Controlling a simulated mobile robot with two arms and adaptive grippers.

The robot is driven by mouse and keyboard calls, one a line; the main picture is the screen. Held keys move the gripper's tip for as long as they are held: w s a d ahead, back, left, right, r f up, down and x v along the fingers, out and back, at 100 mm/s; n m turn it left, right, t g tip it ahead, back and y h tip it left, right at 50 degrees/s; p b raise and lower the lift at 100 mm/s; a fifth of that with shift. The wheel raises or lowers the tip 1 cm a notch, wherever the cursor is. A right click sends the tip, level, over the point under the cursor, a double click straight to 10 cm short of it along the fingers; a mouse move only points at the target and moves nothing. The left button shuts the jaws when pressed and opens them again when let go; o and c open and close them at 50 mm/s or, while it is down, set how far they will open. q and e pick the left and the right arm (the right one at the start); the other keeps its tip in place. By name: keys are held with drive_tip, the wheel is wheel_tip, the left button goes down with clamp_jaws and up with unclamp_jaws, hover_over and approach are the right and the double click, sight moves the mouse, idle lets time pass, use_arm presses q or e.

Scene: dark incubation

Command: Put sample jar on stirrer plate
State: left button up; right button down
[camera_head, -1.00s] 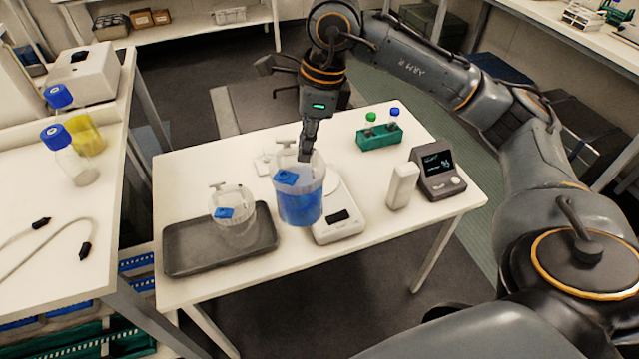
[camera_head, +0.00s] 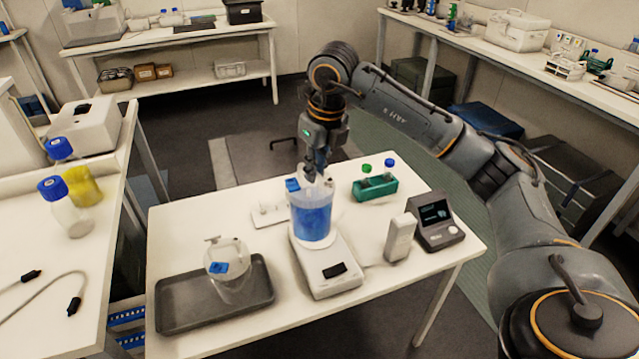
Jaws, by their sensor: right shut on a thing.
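The sample jar (camera_head: 311,218), a clear jar with blue liquid and a blue label, stands upright over the round top of a white device with a small black display (camera_head: 322,272), which looks like the stirrer plate. The jar's base is at the round top; I cannot tell whether it touches. My right gripper (camera_head: 318,176) is shut at the jar's top rim, coming from behind and above. The fingertips are partly hidden by the rim. My left gripper is not in view.
A green vial rack (camera_head: 374,188), a white upright block (camera_head: 399,238) and a dark device with a screen (camera_head: 437,222) stand to the right. The front right table area is clear.

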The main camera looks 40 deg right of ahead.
drive_tip(key=w+d+f+p, duration=0.4)
drive_tip(key=w+d+f, duration=0.1)
drive_tip(key=f, duration=0.5)
drive_tip(key=shift+w, duration=0.55)
drive_tip(key=shift+f, duration=0.2)
drive_tip(key=c, duration=1.4)
unclamp_jaws()
drive_tip(key=shift+s, duration=0.1)
drive_tip(key=r+b, duration=0.1)
drive_tip(key=r, duration=0.3)
drive_tip(key=s+r+b, duration=0.1)
drive_tip(key=r, duration=0.3)
drive_tip(key=s+r+b, duration=0.1)
drive_tip(key=r, duration=0.3)
drive_tip(key=shift+s+d, duration=0.25)
